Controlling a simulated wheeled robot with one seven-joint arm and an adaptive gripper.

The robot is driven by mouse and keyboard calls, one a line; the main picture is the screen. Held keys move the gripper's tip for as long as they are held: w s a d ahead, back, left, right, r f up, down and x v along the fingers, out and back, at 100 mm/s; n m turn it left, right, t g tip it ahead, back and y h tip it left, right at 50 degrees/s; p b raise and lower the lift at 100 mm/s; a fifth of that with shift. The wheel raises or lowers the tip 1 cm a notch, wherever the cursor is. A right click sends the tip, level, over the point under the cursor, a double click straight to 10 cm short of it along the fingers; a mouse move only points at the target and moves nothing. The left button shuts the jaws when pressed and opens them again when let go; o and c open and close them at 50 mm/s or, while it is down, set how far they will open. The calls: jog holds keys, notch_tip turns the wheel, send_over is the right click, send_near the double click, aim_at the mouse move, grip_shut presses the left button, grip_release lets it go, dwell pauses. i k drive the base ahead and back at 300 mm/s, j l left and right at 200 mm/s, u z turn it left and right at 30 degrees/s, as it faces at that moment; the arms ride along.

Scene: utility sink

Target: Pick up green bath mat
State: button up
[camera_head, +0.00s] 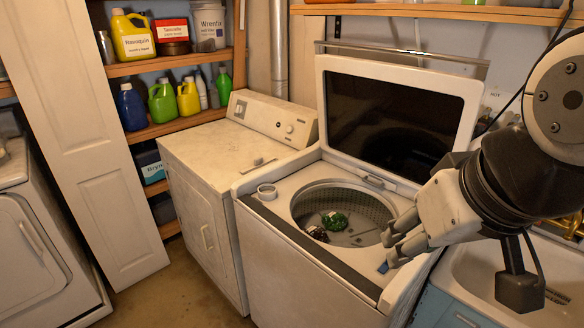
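A crumpled green cloth (334,221), which looks like the green bath mat, lies inside the open top-load washer's drum (370,207). A small dark patterned bundle (318,233) lies beside it on the left. My gripper (387,247) is above the right front rim of the washer, to the right of the green cloth and apart from it. Its fingers point left and are spread, with nothing seen between them. The drum's near wall is hidden by the washer's front edge.
The washer's raised lid (395,110) stands behind the drum. A closed white dryer (225,165) is to its left, and a sink (510,270) is to its right, under my arm. Shelves (180,128) hold several bottles. Some floor (165,295) is clear at the left.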

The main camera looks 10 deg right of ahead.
aim_at(336, 221)
jog(key=i+j+z, duration=0.15)
jog(key=j+z, duration=0.15)
jog(key=j, duration=0.25)
jog(key=i+j+z, duration=0.1)
jog(key=j+z, duration=0.25)
jog(key=j, duration=0.25)
jog(key=j+z, duration=0.3)
jog(key=j, duration=0.3)
jog(key=i+j+z, duration=0.2)
jog(key=j, duration=0.25)
jog(key=i+j+z, duration=0.2)
jog(key=j, duration=0.3)
jog(key=i+j+z, duration=0.2)
jog(key=j, duration=0.3)
jog(key=j+z, duration=0.25)
jog(key=j, duration=0.25)
